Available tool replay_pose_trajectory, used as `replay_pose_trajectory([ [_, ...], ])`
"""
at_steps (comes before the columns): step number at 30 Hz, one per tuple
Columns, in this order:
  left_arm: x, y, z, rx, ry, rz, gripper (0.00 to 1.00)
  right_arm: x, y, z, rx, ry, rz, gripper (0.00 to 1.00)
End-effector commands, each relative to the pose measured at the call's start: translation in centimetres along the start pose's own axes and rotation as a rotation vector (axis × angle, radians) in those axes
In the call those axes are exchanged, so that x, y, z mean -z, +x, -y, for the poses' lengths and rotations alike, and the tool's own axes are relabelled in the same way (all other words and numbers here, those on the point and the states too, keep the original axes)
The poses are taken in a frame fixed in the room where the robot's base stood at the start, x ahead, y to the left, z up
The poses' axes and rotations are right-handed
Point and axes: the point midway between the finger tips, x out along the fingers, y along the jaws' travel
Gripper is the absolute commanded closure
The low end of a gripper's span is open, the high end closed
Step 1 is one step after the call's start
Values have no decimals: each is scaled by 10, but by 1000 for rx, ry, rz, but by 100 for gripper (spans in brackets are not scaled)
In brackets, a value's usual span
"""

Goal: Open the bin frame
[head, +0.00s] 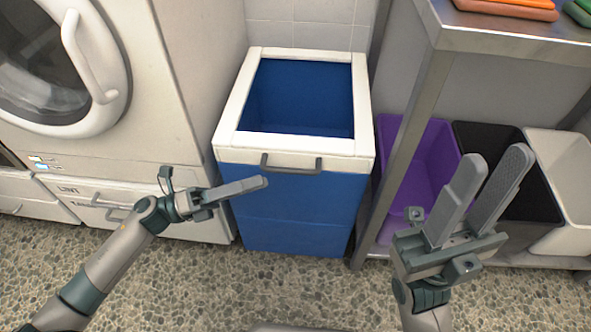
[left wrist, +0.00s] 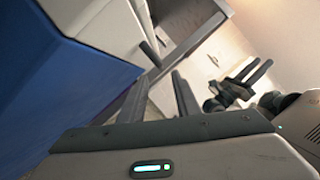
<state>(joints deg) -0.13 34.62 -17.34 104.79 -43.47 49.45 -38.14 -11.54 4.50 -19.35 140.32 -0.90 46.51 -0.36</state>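The bin (head: 290,215) has a blue body and a white rectangular frame (head: 300,144) on top, lying flat and level on its rim. The frame's opening shows the empty-looking blue inside. A grey bar handle (head: 291,165) is on the frame's front edge; it also shows in the left wrist view (left wrist: 150,52). My left gripper (head: 262,184) is just in front of the bin, a little below and left of the handle, apart from it. Its fingers stand apart with nothing between them in the left wrist view (left wrist: 158,98). My right gripper (head: 494,163) is open and empty, right of the bin.
A white washing machine (head: 150,130) stands close on the bin's left. A metal table (head: 440,40) is on the right, its leg near the bin. Purple (head: 425,160), black and white tubs stand under it. Pebbled floor (head: 290,285) in front is clear.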

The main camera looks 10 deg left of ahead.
Motion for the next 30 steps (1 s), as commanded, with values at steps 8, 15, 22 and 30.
replay_pose_trajectory([
  [8, 0, 52, 1, 4, 2, 0, 70, 0, 4, 0, 3, 3, -23, 69],
  [15, 0, 86, 1, 3, 0, 0, 70, 1, 4, 1, 2, 6, -26, 69],
  [22, 0, 100, 0, 1, -1, 0, 70, 1, 5, 1, 2, 7, -28, 69],
  [30, 0, 101, 0, 0, -1, 0, 70, 1, 6, 1, 2, 7, -30, 69],
])
